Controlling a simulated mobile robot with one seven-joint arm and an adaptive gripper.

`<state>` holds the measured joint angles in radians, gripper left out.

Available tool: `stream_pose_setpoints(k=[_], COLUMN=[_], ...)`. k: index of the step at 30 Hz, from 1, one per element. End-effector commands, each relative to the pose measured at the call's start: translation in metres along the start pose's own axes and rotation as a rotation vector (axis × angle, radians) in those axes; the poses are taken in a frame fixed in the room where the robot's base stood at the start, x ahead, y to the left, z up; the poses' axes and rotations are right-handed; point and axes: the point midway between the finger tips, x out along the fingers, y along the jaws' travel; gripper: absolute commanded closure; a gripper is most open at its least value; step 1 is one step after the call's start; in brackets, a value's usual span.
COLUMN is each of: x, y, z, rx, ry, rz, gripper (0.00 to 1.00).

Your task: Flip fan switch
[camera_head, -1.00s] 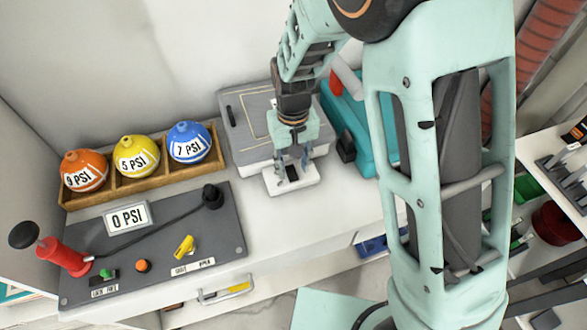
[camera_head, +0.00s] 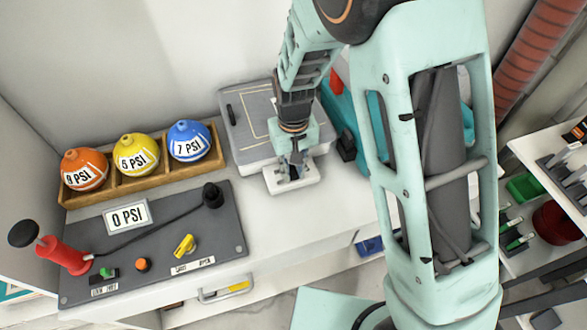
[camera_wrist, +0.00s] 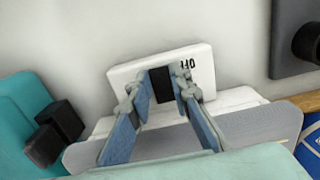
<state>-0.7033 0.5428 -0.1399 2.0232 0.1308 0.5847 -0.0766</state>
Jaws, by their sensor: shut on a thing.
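The fan switch is a white plate (camera_wrist: 125,72) with a black rocker (camera_wrist: 161,86) and "OFF" lettering beside it in the wrist view. In the head view the white plate (camera_head: 309,183) sits at the front of a grey-topped box (camera_head: 247,133). My gripper (camera_wrist: 162,80) has one finger on each side of the black rocker and is shut on it. In the head view my gripper (camera_head: 293,174) points down onto the plate, and its fingers mostly hide the rocker.
A teal case (camera_head: 336,110) stands close to the right of the box. A wooden rack (camera_head: 150,178) with orange, yellow and blue PSI balls stands to the left. A dark pump panel (camera_head: 165,225) lies in front of the rack. Bare white counter (camera_head: 285,220) lies in front of the switch.

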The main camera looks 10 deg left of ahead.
Motion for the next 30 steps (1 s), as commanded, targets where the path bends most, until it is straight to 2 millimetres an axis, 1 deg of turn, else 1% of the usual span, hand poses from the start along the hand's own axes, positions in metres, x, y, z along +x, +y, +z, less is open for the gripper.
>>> stream_pose_setpoints(k=[7, 12, 18, 30], x=[-0.0043, -0.0039, -0.0031, -0.0026], y=[0.0004, 0.0003, 0.0001, 0.0002], z=[-0.0042, -0.0073, -0.0092, -0.0091], rx=[0.002, 0.002, 0.001, 0.001], ry=[-0.091, -0.195, -0.275, -0.294], rz=[-0.001, -0.001, 0.000, 0.000], gripper=[1.00, 1.00, 1.00, 1.00])
